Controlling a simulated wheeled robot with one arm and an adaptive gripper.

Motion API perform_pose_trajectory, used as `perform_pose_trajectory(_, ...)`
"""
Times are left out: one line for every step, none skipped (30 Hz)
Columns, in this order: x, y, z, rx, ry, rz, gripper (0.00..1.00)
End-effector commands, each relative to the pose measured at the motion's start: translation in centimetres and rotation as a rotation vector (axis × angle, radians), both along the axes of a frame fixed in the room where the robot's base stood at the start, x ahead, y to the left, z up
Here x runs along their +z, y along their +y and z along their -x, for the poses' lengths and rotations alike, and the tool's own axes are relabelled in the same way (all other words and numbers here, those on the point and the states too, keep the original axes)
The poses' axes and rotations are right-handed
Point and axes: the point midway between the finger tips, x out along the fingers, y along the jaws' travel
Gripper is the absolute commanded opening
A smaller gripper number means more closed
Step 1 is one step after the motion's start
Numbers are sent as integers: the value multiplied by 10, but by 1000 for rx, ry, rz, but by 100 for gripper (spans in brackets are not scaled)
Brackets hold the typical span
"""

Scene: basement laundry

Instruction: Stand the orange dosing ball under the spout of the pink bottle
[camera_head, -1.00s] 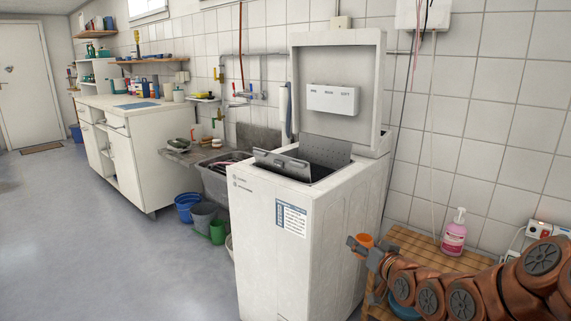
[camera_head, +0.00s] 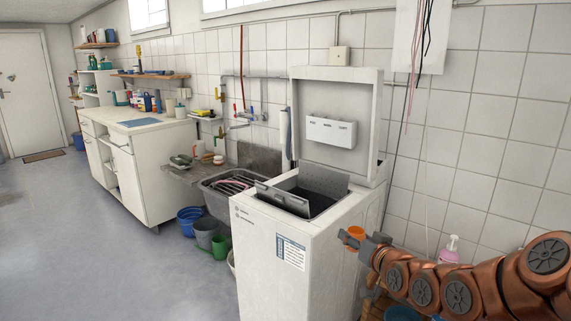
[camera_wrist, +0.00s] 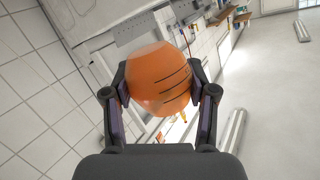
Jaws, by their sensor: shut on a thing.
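The orange dosing ball (camera_wrist: 158,80) is held between the two fingers of my gripper (camera_wrist: 160,88) in the wrist view. In the head view the ball (camera_head: 355,233) shows at the end of my gripper (camera_head: 362,240), in the air beside the right side of the washing machine. The pink bottle (camera_head: 450,252) with its white pump top stands to the right, behind my arm. Only its upper part shows; my arm hides the rest. The ball is left of the bottle and apart from it.
The white top-loading washing machine (camera_head: 262,250) stands with its lid (camera_head: 350,85) up, left of my gripper. A wooden surface (camera_head: 372,309) shows little, below my arm. A blue basin (camera_head: 402,313) is partly hidden there. The tiled wall (camera_head: 480,110) is behind.

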Motion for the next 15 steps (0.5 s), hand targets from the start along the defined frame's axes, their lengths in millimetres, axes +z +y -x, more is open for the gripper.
perform_pose_trajectory(20, 0, 0, 0, 0, 0, 31)
perform_pose_trajectory(25, 0, 0, 0, 0, 0, 31)
perform_pose_trajectory(32, 0, 0, 0, 0, 0, 31)
perform_pose_trajectory(38, 0, 0, 0, 0, 0, 31)
perform_pose_trajectory(43, 0, 0, 0, 0, 0, 31)
perform_pose_trajectory(50, 0, 0, 0, 0, 0, 31)
perform_pose_trajectory(56, 0, 0, 0, 0, 0, 31)
perform_pose_trajectory(61, 0, 0, 0, 0, 0, 31)
perform_pose_trajectory(69, 0, 0, 0, 0, 0, 31)
perform_pose_trajectory(74, 0, 0, 0, 0, 0, 31)
perform_pose_trajectory(79, 0, 0, 0, 0, 0, 31)
perform_pose_trajectory(86, 0, 0, 0, 0, 0, 31)
perform_pose_trajectory(92, 0, 0, 0, 0, 0, 31)
perform_pose_trajectory(97, 0, 0, 0, 0, 0, 31)
perform_pose_trajectory(105, 0, 0, 0, 0, 0, 31)
